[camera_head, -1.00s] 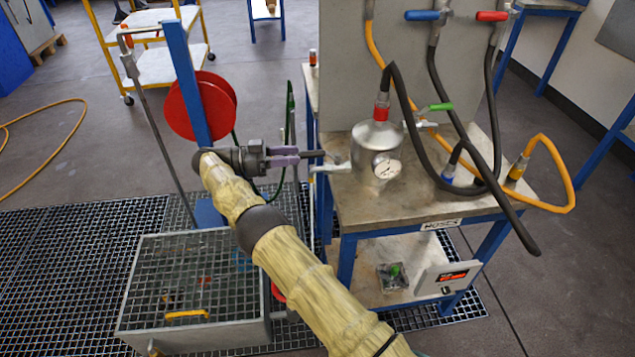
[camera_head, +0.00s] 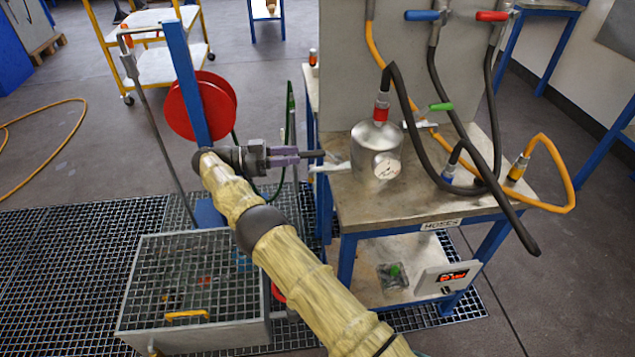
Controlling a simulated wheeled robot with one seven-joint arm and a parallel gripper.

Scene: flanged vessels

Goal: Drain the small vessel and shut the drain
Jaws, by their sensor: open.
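The small vessel (camera_head: 376,152) is a silver cylinder with a round gauge (camera_head: 387,168) on its front. It stands upright on the bench. A dark hose with a red collar (camera_head: 381,108) joins its top. A pale outlet pipe or lever (camera_head: 330,168) sticks out low on its left side, toward my gripper. My gripper (camera_head: 322,155) is open and reaches in from the left, its fingers close to this outlet. I cannot tell whether they touch it. The drain's exact setting and any liquid inside the vessel cannot be seen.
A green-handled valve (camera_head: 440,107) sits right of the vessel. Dark and orange hoses hang over the bench (camera_head: 400,212) from the panel (camera_head: 340,60). A red reel (camera_head: 200,107) on a blue post stands behind my arm. A grated box (camera_head: 195,270) sits below left.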

